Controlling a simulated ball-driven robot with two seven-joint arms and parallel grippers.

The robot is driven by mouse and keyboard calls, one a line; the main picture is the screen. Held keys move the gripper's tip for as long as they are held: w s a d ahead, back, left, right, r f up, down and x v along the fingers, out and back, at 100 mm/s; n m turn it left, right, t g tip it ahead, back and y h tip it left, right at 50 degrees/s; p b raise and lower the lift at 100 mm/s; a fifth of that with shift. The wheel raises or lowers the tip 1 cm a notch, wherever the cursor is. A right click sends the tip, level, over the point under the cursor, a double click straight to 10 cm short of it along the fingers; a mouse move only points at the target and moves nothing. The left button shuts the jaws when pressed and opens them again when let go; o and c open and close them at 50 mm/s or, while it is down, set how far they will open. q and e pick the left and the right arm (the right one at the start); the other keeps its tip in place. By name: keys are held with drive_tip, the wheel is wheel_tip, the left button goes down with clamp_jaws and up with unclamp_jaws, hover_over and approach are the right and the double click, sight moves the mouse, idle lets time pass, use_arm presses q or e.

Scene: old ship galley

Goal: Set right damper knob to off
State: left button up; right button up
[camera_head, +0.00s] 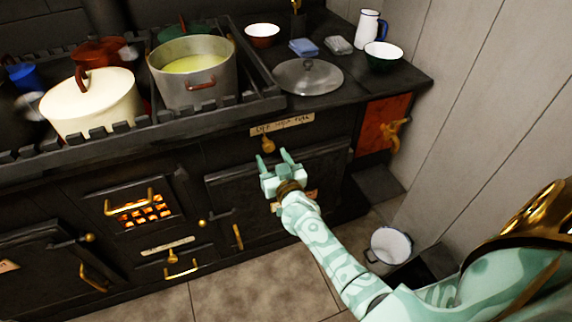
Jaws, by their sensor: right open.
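The right damper knob (268,145) is a small brass knob on the black stove front. It sits just under a pale label strip (282,124) whose lettering looks like OFF, HALF, FULL. The knob is below the left half of the strip, near the OFF end. My right gripper (275,157) is pale green and open, with its fingers pointing up toward the stove front. It is just below the knob and holds nothing. Whether a finger touches the knob I cannot tell. My left gripper is not in view.
A railed stove top carries a cream pot (92,105) and a grey pot (192,92). A round lid (308,77) lies at the right. An orange-red panel with a brass tap (394,134) is right of the knob. An enamel bucket (390,246) stands on the floor.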

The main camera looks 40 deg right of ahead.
use_arm(q)
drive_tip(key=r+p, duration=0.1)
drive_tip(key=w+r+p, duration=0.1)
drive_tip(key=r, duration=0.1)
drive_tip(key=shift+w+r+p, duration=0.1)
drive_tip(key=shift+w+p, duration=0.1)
drive_tip(key=shift+p, duration=0.2)
use_arm(e)
drive_tip(key=v, duration=1.1)
drive_tip(key=shift+s+a, duration=0.1)
drive_tip(key=shift+a, duration=0.05)
